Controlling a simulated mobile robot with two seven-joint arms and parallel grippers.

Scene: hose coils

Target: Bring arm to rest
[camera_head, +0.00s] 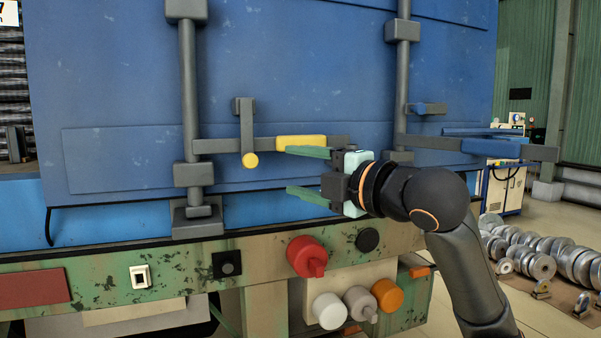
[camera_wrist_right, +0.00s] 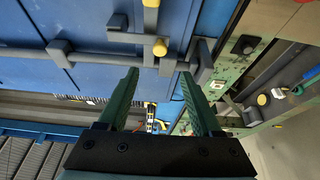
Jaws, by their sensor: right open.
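My right gripper (camera_head: 308,173) is open in the head view, its two green fingers pointing left in front of the blue container door (camera_head: 110,90). The upper finger shows just below a yellow-gripped door handle (camera_head: 302,141); I cannot tell whether they touch. My right arm (camera_head: 465,265) comes in from the lower right, bent at the elbow. In the right wrist view the fingers (camera_wrist_right: 158,75) are spread with nothing held between them. A yellow knob (camera_wrist_right: 160,47) shows beyond them. My left gripper is in neither view.
Grey vertical lock rods (camera_head: 189,100) stand out from the door. A blue-gripped handle (camera_head: 492,148) sticks out at right. Below, a worn green beam (camera_head: 110,284) carries a red plug (camera_head: 308,257) and several round couplings. Metal rings (camera_head: 542,266) lie on the floor at right.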

